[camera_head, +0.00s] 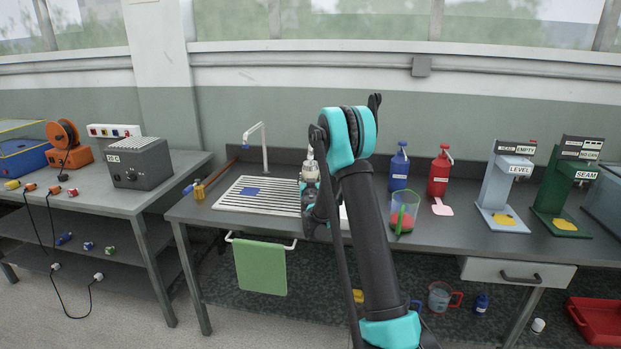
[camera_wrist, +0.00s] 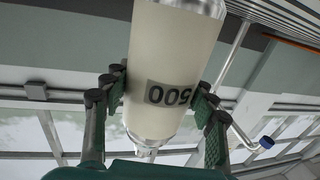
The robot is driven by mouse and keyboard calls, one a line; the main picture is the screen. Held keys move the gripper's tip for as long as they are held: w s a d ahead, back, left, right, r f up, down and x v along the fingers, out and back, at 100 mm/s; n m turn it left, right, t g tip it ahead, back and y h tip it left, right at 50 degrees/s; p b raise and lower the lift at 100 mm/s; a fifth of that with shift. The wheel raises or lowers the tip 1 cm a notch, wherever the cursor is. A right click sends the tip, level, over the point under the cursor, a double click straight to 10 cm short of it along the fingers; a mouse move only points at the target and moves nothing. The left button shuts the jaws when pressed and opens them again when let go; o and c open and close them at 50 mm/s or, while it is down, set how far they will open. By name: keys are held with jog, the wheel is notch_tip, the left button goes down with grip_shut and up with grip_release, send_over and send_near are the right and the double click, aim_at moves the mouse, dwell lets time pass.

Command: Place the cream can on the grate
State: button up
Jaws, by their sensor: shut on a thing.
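The cream can (camera_wrist: 172,60), a pale cylinder with a dark "500" label, fills the middle of the wrist view, where it appears upside down. My gripper (camera_wrist: 158,98) is shut on it, with one finger on each side. In the head view a small pale part of the can (camera_head: 310,170) shows beside my arm, by the right end of the grate; the rest is hidden behind the arm. I cannot tell whether the can touches the grate.
A white tap (camera_head: 264,145) stands behind the grate. A yellow object (camera_head: 199,190) sits left of it. Blue (camera_head: 399,170) and red (camera_head: 439,174) bottles and a clear green-rimmed jug (camera_head: 404,210) stand right of my arm. The left and middle of the grate are mostly clear.

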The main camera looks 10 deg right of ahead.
jog(key=o, duration=1.3)
jog(key=shift+s+f, duration=0.15)
jog(key=shift+f, duration=0.05)
jog(key=shift+c, duration=0.2)
jog(key=shift+r, duration=0.1)
jog(key=shift+r, duration=0.25)
jog(key=s+a, duration=0.1)
jog(key=s, duration=1.1)
jog(key=s+d+r+m+g+h, duration=0.1)
jog(key=s+d+g+h, duration=0.15)
jog(key=s+d, duration=0.5)
jog(key=s+d+m+g+h, duration=0.15)
jog(key=s+d+g, duration=0.3)
jog(key=s, duration=0.55)
jog(key=s+a+f+n+g+y, duration=0.1)
jog(key=s+a+f+g+y, duration=0.1)
jog(key=s, duration=0.6)
jog(key=s+a+f+n+g+y, duration=0.1)
jog(key=s+f, duration=0.3)
jog(key=s, duration=0.5)
jog(key=s+a+f+n+g+y, duration=0.2)
jog(key=s+a+f+g+y, duration=0.1)
jog(key=s, duration=0.6)
jog(key=shift+a+g, duration=0.3)
jog(key=shift+a, duration=0.15)
